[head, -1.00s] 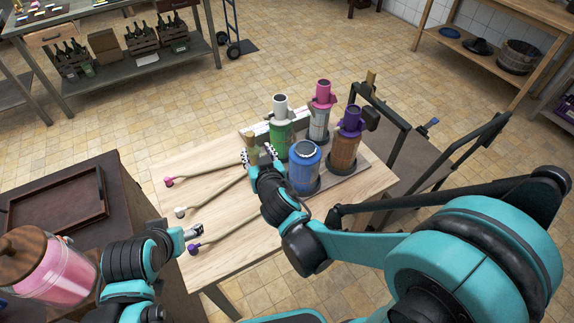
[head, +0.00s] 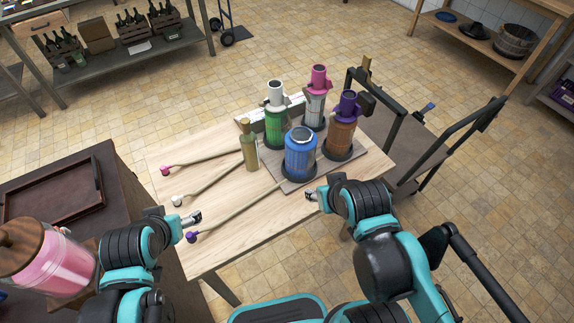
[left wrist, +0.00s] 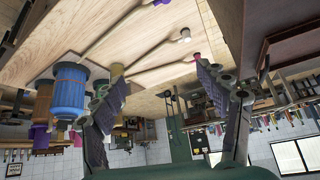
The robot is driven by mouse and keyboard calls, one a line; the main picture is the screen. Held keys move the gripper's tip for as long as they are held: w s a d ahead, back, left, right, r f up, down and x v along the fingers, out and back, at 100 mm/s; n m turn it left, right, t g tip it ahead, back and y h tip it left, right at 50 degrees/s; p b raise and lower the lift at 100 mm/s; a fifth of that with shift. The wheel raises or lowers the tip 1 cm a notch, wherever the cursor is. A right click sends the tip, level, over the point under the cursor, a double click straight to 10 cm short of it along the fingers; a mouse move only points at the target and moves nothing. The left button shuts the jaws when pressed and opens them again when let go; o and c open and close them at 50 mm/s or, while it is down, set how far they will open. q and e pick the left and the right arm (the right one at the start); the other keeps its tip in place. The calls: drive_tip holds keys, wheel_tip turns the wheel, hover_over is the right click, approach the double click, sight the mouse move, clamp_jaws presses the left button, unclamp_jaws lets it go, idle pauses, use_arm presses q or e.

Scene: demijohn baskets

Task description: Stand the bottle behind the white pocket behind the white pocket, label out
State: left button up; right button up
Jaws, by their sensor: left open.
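A small olive-green bottle (head: 250,152) with a tan top stands upright on the light wooden table, left of the blue jar. In the left wrist view the same bottle (left wrist: 117,84) appears upside down. The white collar (head: 275,95) sits on a green jar, behind and right of the bottle; I cannot tell which part is the white pocket. No label can be made out on the bottle. My right gripper (head: 310,195) is apart from the bottle, near the table's right side; its jaws are too small to judge. My left gripper (head: 192,222) is open and empty at the table's left edge.
Blue (head: 300,158), pink-topped (head: 314,105) and purple-topped (head: 340,135) jars stand close together. Three thin rods with pink (head: 165,171), white (head: 176,201) and purple (head: 192,237) ends lie left. A dark trolley (head: 420,145) stands right. The table's front is clear.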

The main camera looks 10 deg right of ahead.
use_arm(q)
drive_tip(key=w+d+m+t+y+b, duration=0.1)
drive_tip(key=w+d+m, duration=0.1)
drive_tip(key=w+m, duration=0.75)
drive_tip(key=m+t+b, duration=0.2)
drive_tip(key=m+t, duration=0.3)
drive_tip(key=m, duration=2.1)
approach(248, 147)
drive_tip(key=shift+n, duration=0.25)
drive_tip(key=x, duration=0.5)
drive_tip(key=shift+w+a, duration=0.15)
drive_tip(key=shift+w, duration=0.05)
drive_tip(key=shift+w+f, duration=0.15)
drive_tip(key=shift+w, duration=0.1)
drive_tip(key=shift+b+x, duration=0.45)
drive_tip(key=shift+x, duration=0.5)
drive_tip(key=x, duration=0.1)
drive_tip(key=b+x, duration=0.1)
drive_tip(key=x, duration=0.1)
drive_tip(key=d+x, duration=0.1)
drive_tip(key=x, duration=0.1)
drive_tip(key=shift+w+b, duration=0.3)
drive_tip(key=shift+b, duration=0.05)
drive_tip(key=shift+s+r, duration=0.1)
drive_tip(key=shift+r, duration=0.15)
drive_tip(key=shift+c, duration=1.2)
clamp_jaws()
